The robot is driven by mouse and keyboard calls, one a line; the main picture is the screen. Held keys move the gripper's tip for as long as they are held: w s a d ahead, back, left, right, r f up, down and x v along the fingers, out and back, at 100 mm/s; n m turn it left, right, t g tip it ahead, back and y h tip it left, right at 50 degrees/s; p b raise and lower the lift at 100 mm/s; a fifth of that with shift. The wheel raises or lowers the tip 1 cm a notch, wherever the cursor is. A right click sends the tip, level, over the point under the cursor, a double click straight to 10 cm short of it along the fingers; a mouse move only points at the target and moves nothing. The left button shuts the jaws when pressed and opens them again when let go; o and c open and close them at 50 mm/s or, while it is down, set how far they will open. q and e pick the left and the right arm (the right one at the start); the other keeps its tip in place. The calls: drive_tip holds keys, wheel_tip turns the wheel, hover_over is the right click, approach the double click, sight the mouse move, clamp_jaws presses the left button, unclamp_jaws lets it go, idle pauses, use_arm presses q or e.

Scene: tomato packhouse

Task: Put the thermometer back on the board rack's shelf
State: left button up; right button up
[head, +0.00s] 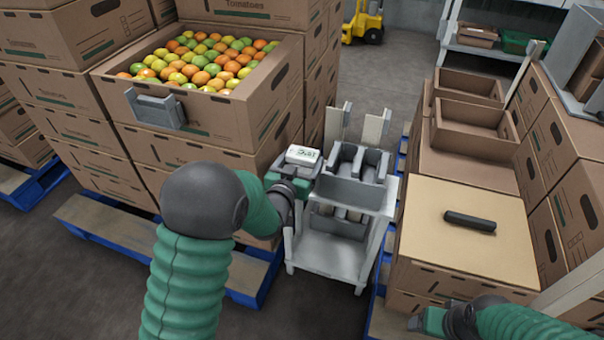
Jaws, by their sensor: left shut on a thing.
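A small white device with dark markings on its face, which looks like the thermometer (303,155), is at my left gripper (291,178). The gripper is shut on it, and the fingers are partly hidden by the wrist. It is at the left side of the board rack (345,253), level with its top. The rack is a pale stand with a grey slotted holder (353,177) on top and a low shelf (330,254) below. My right gripper (424,322) is at the bottom edge, low beside the boxes; its fingers are too unclear to read.
A carton of tomatoes (276,105) tops the stack at left, with a grey holder (157,109) on its front. A black bar-like object (470,222) lies on a tan box top (440,262) at right. Blue pallets (247,291) flank the rack closely.

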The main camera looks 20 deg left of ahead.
sight(303, 170)
use_arm(q)
wheel_tip(303, 170, down, 4)
drive_tip(key=b, duration=0.2)
drive_tip(key=shift+w+d+r+b, duration=0.15)
drive_tip(key=shift+r+b, duration=0.05)
drive_tip(key=shift+b, duration=0.15)
drive_tip(key=shift+f, duration=0.1)
drive_tip(key=shift+r, duration=0.2)
drive_tip(key=shift+f+b, duration=0.35)
drive_tip(key=shift+f, duration=0.3)
